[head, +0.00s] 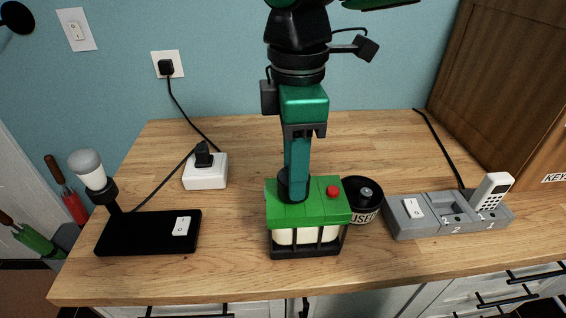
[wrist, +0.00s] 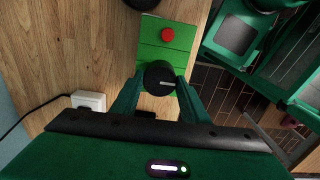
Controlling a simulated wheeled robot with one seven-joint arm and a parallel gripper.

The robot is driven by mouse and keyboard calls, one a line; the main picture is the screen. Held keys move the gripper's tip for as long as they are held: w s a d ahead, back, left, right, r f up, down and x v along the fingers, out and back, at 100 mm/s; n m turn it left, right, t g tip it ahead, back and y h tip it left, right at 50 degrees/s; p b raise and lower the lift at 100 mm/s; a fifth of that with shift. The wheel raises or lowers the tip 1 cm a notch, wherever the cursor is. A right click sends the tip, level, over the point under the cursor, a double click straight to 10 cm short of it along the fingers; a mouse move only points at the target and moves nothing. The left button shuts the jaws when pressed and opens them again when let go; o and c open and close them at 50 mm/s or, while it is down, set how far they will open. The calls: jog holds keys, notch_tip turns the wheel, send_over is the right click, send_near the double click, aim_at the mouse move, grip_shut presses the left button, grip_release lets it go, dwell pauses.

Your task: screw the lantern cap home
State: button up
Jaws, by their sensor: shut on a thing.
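The lantern (head: 310,213) stands upright near the front of the wooden worktop, with a green top, a red button (head: 333,191), pale sides and a dark cage base. The round black lantern cap (wrist: 158,74) sits at the green top, with a white line across its face pointing right in the wrist view. My gripper (wrist: 158,86) comes down from above and is shut on the cap, one finger on each side. In the head view my gripper (head: 293,180) partly hides the cap (head: 284,190). I cannot tell how far the cap is screwed in.
A black round tin (head: 362,208) stands close behind the lantern's right side. A grey two-bay dock (head: 425,222) with a white handset (head: 492,190) is at right. A black lamp base (head: 140,235) and white socket block (head: 206,172) are at left. The worktop's front edge (head: 200,292) is near.

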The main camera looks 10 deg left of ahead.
jog(key=shift+f, duration=0.15)
jog(key=shift+m, duration=1.5)
jog(key=shift+m, duration=1.5)
jog(key=shift+m, duration=1.5)
